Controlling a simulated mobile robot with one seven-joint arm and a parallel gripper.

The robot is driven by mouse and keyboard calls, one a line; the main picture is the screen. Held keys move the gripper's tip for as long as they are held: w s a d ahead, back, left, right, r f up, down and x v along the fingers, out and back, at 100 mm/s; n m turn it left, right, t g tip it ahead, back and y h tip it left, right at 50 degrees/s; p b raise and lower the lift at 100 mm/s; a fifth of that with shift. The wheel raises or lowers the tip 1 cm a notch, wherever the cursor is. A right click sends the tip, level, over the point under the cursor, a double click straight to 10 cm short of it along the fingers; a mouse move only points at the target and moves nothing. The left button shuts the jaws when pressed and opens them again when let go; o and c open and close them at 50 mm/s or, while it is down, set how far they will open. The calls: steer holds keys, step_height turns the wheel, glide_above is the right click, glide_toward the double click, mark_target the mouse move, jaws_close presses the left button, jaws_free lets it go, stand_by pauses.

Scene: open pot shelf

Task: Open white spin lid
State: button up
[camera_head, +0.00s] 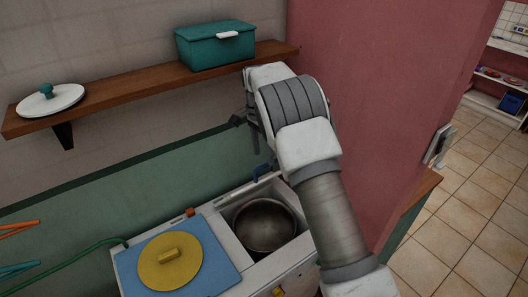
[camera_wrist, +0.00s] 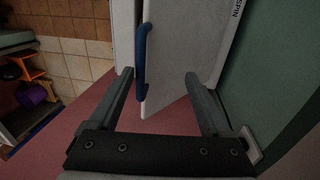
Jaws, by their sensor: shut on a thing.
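The white spin lid (camera_wrist: 188,45), marked SPIN, fills the top middle of the wrist view, tilted, with a blue handle (camera_wrist: 142,62) along its left edge. In the head view the blue handle (camera_head: 262,171) shows behind the round metal spin tub (camera_head: 265,225), whose mouth is uncovered. My gripper (camera_wrist: 160,78) has a finger on each side of the lid's lower part, the left one close to the handle. Its jaws are shut on the lid, though the exact contact is not clear. In the head view my arm partly hides the gripper.
Left of the tub is a blue cover (camera_head: 213,258) with a yellow round lid (camera_head: 170,262). Above, a wooden shelf (camera_head: 130,88) holds a green box (camera_head: 215,47) and a white pot lid (camera_head: 50,101). A red wall (camera_head: 385,80) stands close on the right of my arm.

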steer(key=shift+a+f, duration=0.35)
step_height(320, 180, up, 8)
steer(key=shift+w, duration=0.4)
